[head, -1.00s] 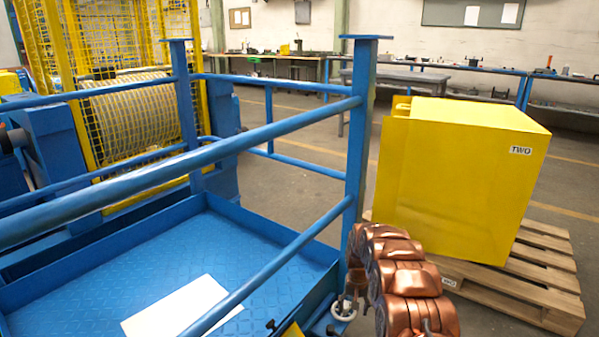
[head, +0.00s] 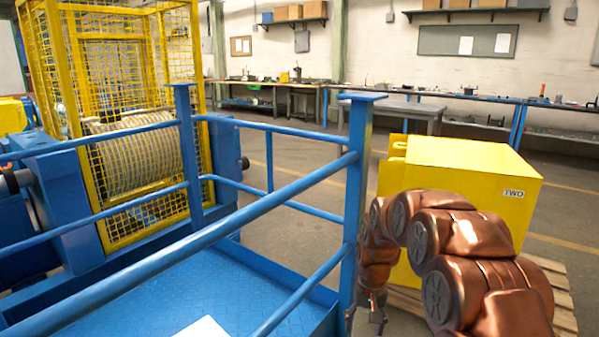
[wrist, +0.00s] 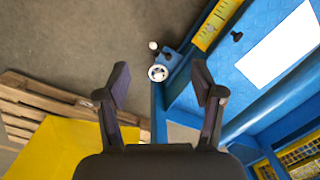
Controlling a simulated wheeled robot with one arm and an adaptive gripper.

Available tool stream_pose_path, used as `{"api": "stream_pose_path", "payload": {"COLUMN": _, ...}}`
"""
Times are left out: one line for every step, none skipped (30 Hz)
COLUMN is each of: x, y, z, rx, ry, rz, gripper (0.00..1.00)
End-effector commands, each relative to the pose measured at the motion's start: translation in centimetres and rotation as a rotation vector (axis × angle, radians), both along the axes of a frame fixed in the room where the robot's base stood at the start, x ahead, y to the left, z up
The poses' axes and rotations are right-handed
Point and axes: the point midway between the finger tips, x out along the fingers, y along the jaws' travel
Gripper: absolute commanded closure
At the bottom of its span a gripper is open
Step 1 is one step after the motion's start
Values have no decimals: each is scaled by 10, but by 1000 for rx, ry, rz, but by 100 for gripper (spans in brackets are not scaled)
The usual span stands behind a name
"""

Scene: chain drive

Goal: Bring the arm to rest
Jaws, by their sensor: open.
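My copper-coloured arm curves in from the lower right in the head view, in front of the yellow box marked TWO (head: 450,165). My gripper (head: 376,318) hangs pointing down beside the blue corner post (head: 357,170), with its tips near the bottom edge of the view. In the wrist view my gripper (wrist: 160,82) is open, with nothing between its dark fingers. Beyond the fingers, a small white wheel-like part (wrist: 158,73) and a white knob (wrist: 153,46) sit by the edge of the blue platform.
Blue rails (head: 205,240) surround the blue platform (head: 180,290), where a white sheet (head: 203,330) lies. A wooden pallet (head: 562,300) is under the yellow box. A yellow mesh cage (head: 120,60) encloses a rope drum at left. Open floor (head: 290,235) lies behind the rails.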

Motion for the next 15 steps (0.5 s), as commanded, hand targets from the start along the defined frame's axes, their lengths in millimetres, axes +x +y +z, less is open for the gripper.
{"api": "stream_pose_path", "payload": {"x": -11, "y": 0, "z": 24, "rx": 0, "ry": -1, "rz": 5, "gripper": 33}}
{"api": "stream_pose_path", "payload": {"x": -18, "y": -1, "z": 33, "rx": 0, "ry": -2, "rz": 8, "gripper": 33}}
{"api": "stream_pose_path", "payload": {"x": -27, "y": -1, "z": 44, "rx": 0, "ry": 1, "rz": 13, "gripper": 33}}
{"api": "stream_pose_path", "payload": {"x": -35, "y": -1, "z": 52, "rx": 0, "ry": 5, "rz": 16, "gripper": 33}}
{"api": "stream_pose_path", "payload": {"x": -42, "y": -1, "z": 60, "rx": -1, "ry": 7, "rz": 20, "gripper": 33}}
{"api": "stream_pose_path", "payload": {"x": -51, "y": -2, "z": 71, "rx": -1, "ry": 6, "rz": 22, "gripper": 33}}
{"api": "stream_pose_path", "payload": {"x": -57, "y": -2, "z": 79, "rx": -2, "ry": 7, "rz": 26, "gripper": 33}}
{"api": "stream_pose_path", "payload": {"x": -65, "y": -2, "z": 86, "rx": -2, "ry": 10, "rz": 28, "gripper": 33}}
{"api": "stream_pose_path", "payload": {"x": -75, "y": -3, "z": 97, "rx": -3, "ry": 13, "rz": 31, "gripper": 33}}
{"api": "stream_pose_path", "payload": {"x": -83, "y": -3, "z": 104, "rx": -4, "ry": 14, "rz": 34, "gripper": 33}}
{"api": "stream_pose_path", "payload": {"x": -90, "y": -3, "z": 111, "rx": -4, "ry": 16, "rz": 36, "gripper": 33}}
{"api": "stream_pose_path", "payload": {"x": -99, "y": -4, "z": 121, "rx": -6, "ry": 18, "rz": 39, "gripper": 33}}
{"api": "stream_pose_path", "payload": {"x": -107, "y": -5, "z": 128, "rx": -7, "ry": 18, "rz": 42, "gripper": 33}}
{"api": "stream_pose_path", "payload": {"x": -115, "y": -5, "z": 135, "rx": -7, "ry": 20, "rz": 44, "gripper": 33}}
{"api": "stream_pose_path", "payload": {"x": -126, "y": -6, "z": 143, "rx": -9, "ry": 25, "rz": 47, "gripper": 33}}
